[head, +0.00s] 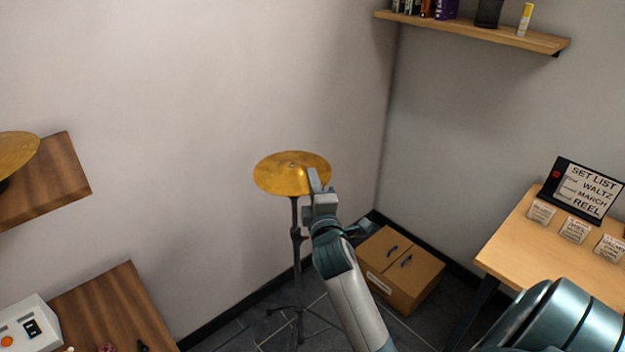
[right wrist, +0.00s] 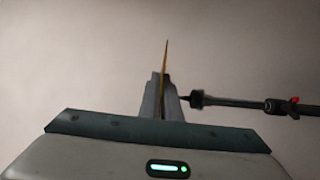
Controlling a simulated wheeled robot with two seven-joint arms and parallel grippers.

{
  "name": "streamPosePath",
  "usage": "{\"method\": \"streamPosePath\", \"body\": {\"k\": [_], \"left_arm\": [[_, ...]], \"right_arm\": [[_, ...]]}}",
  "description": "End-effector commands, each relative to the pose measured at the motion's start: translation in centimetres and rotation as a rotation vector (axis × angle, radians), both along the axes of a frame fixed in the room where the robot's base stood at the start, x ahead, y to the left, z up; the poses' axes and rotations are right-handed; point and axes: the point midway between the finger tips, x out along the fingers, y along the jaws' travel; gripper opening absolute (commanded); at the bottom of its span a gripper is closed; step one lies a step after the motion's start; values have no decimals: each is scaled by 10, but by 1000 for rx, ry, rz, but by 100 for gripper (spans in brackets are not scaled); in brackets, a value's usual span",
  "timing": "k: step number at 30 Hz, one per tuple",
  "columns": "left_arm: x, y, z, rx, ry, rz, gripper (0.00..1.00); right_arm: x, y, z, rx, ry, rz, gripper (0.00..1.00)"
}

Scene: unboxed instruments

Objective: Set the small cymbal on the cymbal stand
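The small cymbal (head: 283,174), a gold disc, lies about level over the top of the cymbal stand (head: 295,235) in the head view. My right gripper (head: 316,182) is shut on the cymbal's near right edge. In the right wrist view the cymbal (right wrist: 165,75) shows edge-on as a thin line between the fingers (right wrist: 163,98). The stand (right wrist: 235,102) comes in from the right there, its tip end beside the fingers. My left gripper is not in view.
Another gold cymbal (head: 14,152) is at the left edge over a wooden shelf (head: 60,180). A cardboard box (head: 402,268) sits on the floor right of the stand. A table (head: 520,245) with a set-list sign (head: 585,188) is at right. Walls stand close behind.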

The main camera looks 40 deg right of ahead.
Motion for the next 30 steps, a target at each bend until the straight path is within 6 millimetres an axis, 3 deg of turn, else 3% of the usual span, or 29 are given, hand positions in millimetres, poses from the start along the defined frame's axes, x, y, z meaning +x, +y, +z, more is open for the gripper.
{"method": "streamPosePath", "body": {"k": [30], "left_arm": [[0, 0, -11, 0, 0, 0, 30]], "right_arm": [[0, 0, -21, -1, 0, 0, 0]]}}
